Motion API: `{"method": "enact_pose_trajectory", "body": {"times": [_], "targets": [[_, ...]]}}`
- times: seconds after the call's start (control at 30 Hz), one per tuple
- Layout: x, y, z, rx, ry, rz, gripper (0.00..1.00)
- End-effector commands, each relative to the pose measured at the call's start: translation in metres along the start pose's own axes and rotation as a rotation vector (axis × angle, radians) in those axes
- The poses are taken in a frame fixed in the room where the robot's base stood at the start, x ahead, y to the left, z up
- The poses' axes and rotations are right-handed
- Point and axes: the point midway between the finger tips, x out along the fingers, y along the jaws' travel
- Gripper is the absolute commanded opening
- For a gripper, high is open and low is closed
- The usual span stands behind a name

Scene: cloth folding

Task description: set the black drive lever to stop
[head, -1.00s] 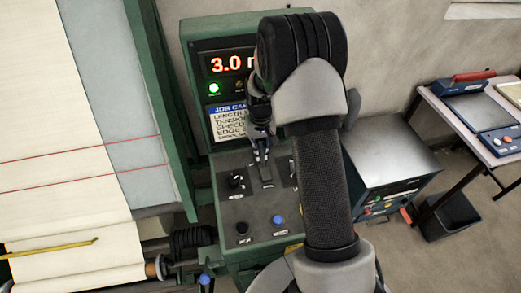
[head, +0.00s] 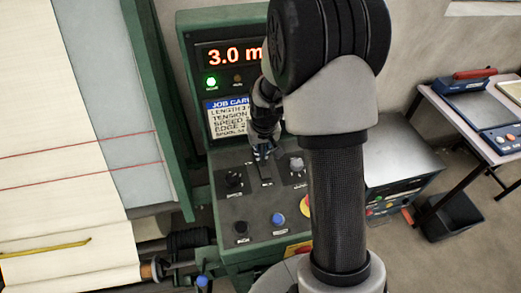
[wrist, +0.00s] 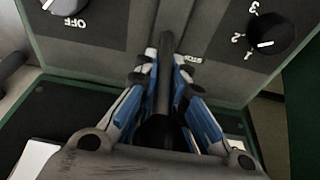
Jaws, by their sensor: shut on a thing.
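The black drive lever (wrist: 162,125) shows in the wrist view between the two blue-padded fingers of my gripper (wrist: 165,95), which is shut on it. A dark slot strip (wrist: 168,25) runs away from the fingers up the panel. A small label reading STOP (wrist: 189,58) sits just right of the fingertips. In the head view my gripper (head: 263,153) is at the upper part of the grey control panel (head: 258,208), over the slot (head: 267,179). The fingers hide most of the lever there.
A black dial (head: 234,180) and a grey knob (head: 297,165) flank the slot. A blue button (head: 278,219) and a red-and-yellow button (head: 306,205) sit nearer. The lit display (head: 233,55) reads 3.0 m. Cream cloth (head: 65,180) lies at left.

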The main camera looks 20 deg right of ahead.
Motion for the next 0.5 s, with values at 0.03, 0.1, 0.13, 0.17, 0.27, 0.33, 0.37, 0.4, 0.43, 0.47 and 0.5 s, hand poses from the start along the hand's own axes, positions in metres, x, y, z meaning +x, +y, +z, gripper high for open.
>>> {"method": "enact_pose_trajectory", "body": {"times": [0.03, 0.1, 0.13, 0.17, 0.27, 0.33, 0.37, 0.4, 0.43, 0.47, 0.5], "targets": [[-0.002, 0.0, 0.0031, 0.0, -0.008, 0.0, 0.0], [-0.0035, 0.0, 0.0048, 0.0, -0.009, 0.0, 0.0], [-0.0039, 0.0, 0.0052, 0.0, -0.01, 0.0, 0.0], [-0.0039, 0.0, 0.0054, 0.0, -0.01, 0.0, 0.0], [-0.0037, 0.0, 0.0059, 0.0, -0.011, 0.0, 0.0], [-0.0036, 0.0, 0.0061, 0.0, -0.012, 0.0, 0.0], [-0.0036, 0.0, 0.0061, 0.0, -0.012, 0.0, 0.0], [-0.0035, 0.0, 0.0062, -0.001, -0.012, 0.0, 0.12], [-0.0034, 0.0, 0.0062, -0.001, -0.012, 0.0, 0.14], [-0.0033, 0.0, 0.0061, -0.001, -0.012, 0.0, 0.16], [-0.0032, 0.0, 0.0059, -0.001, -0.011, 0.0, 0.18]]}}
